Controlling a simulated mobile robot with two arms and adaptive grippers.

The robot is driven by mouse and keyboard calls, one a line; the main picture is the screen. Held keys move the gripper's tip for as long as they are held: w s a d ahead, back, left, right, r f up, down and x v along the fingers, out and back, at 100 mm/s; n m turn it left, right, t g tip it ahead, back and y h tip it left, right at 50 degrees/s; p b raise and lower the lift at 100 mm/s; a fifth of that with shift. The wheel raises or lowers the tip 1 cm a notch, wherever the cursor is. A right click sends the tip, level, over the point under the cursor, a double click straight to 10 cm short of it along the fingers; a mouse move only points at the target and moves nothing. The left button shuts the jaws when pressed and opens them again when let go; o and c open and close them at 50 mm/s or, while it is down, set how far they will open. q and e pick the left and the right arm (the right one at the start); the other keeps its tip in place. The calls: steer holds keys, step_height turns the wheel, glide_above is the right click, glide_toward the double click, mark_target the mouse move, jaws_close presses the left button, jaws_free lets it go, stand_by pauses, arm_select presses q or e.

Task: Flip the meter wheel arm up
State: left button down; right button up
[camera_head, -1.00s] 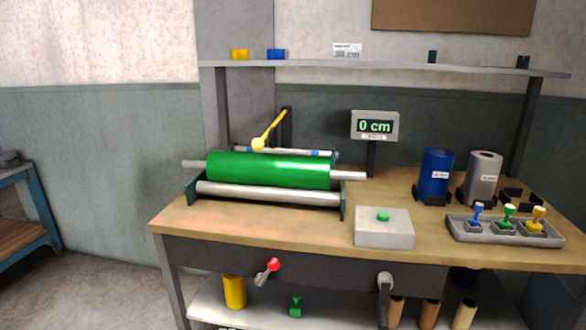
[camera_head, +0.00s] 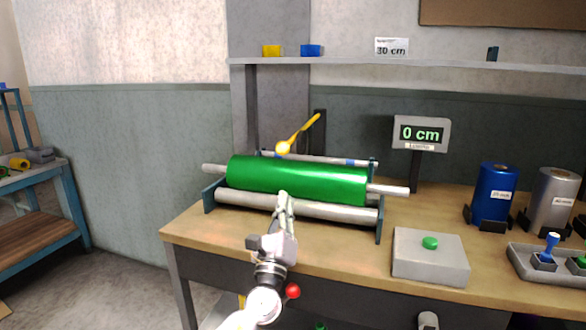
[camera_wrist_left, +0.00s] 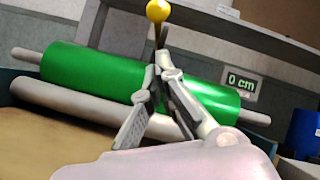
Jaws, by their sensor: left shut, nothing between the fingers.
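The yellow meter wheel arm (camera_head: 300,132) stands behind the green roll (camera_head: 300,178), slanting up to the right with a round yellow end at its lower left. In the left wrist view its yellow ball (camera_wrist_left: 158,10) shows at the top, beyond the fingertips. My left gripper (camera_head: 284,197) is shut and empty, in front of the roll and apart from the arm. It also shows in the left wrist view (camera_wrist_left: 163,62), its fingertips overlapping the green roll in the picture. The display (camera_head: 421,134) reads 0 cm. My right gripper is not in view.
A grey box with a green button (camera_head: 430,243) stands right of the roller stand. Blue (camera_head: 497,194) and silver (camera_head: 554,197) rolls stand farther right. A shelf (camera_head: 400,63) runs above the bench. A red-knobbed lever (camera_head: 292,291) is below the bench front.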

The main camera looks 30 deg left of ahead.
arm_select(q)
steer(key=shift+s+r, duration=0.1)
steer(key=shift+r, duration=0.05)
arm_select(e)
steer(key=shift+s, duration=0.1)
arm_select(q)
steer(key=p+x, duration=0.1)
steer(key=x, duration=0.9)
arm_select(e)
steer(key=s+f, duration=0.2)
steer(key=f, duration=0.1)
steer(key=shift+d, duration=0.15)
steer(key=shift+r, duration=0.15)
